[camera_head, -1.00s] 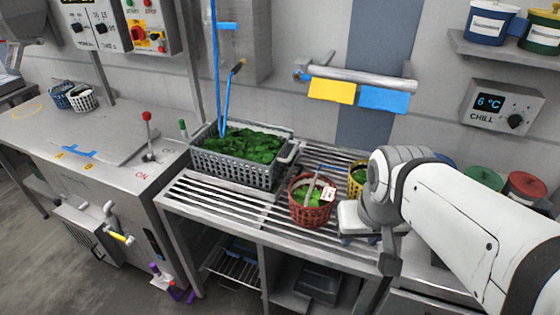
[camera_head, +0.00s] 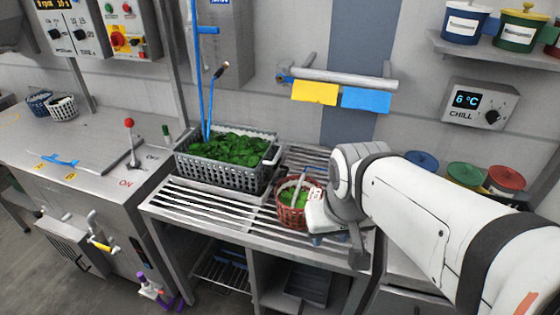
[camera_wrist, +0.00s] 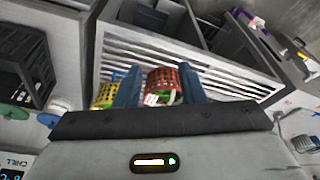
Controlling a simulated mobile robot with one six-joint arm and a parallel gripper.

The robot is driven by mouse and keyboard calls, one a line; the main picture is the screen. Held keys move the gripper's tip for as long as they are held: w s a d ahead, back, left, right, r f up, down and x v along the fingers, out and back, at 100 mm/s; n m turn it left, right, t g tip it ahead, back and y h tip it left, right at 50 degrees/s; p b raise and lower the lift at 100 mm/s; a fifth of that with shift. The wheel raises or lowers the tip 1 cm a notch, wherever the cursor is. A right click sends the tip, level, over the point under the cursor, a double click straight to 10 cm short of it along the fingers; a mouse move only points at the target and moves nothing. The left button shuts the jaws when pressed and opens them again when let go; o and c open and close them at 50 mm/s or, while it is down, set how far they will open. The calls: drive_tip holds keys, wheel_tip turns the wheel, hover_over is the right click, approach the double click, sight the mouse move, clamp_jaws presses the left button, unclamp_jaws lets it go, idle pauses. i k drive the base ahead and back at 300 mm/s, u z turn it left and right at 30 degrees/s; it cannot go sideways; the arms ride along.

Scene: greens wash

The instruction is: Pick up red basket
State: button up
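The red basket (camera_head: 287,217) stands upright on the slatted steel table (camera_head: 185,207). It holds green leaves and has a pale handle with a white tag. My gripper (camera_wrist: 158,78) is open, its two blue fingers apart. In the wrist view the red basket (camera_wrist: 160,77) shows between and beyond the fingers. In the head view my gripper (camera_head: 318,236) is at the basket's right side and covers part of it. I cannot tell whether they touch.
A grey crate of greens (camera_head: 222,177) stands behind and left of the red basket. A yellow basket (camera_wrist: 104,94) is close beside it in the wrist view. A rail with yellow and blue cloths (camera_head: 365,98) is on the wall. The table's front left is clear.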

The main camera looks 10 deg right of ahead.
sight(298, 200)
drive_tip(key=z, duration=1)
drive_tip(key=k, duration=0.8)
drive_tip(key=u, duration=0.65)
drive_tip(key=i, duration=1)
drive_tip(key=u, duration=0.05)
